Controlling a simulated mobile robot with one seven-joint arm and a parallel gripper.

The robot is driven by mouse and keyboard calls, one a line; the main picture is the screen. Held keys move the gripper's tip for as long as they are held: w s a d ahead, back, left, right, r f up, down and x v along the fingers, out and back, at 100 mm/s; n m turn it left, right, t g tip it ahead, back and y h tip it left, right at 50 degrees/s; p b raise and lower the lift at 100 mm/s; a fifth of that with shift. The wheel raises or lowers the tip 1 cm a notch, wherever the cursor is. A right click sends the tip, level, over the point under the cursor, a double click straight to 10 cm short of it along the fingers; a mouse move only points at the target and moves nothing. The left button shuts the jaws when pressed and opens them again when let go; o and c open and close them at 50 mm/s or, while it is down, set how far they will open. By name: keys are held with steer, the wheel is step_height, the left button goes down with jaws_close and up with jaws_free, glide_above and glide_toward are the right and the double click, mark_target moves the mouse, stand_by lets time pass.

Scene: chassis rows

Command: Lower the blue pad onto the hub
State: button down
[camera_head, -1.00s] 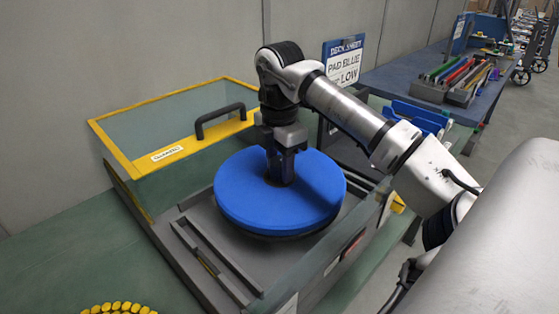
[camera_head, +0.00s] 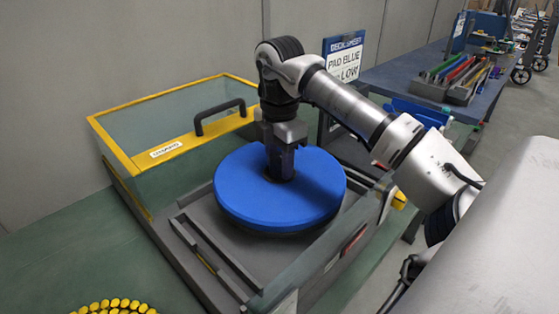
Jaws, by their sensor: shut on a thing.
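The blue pad (camera_head: 250,198) is a thick round disc, lying level inside the grey machine frame (camera_head: 205,265). My gripper (camera_head: 281,172) points straight down at the pad's middle and is shut on the pad's centre. The fingertips are hidden where they meet the pad. A dark rim shows under the pad's front edge. The hub is hidden beneath the pad, so I cannot tell whether the pad touches it.
A clear guard (camera_head: 170,130) with yellow edges and a black handle (camera_head: 220,115) stands at the back left. A blue bench (camera_head: 415,80) holds trays of coloured items. Yellow pieces (camera_head: 115,305) lie at the front left.

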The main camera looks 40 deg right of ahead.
steer(key=shift+f+b, duration=1.45)
steer(key=shift+f, duration=0.15)
stand_by(0.7)
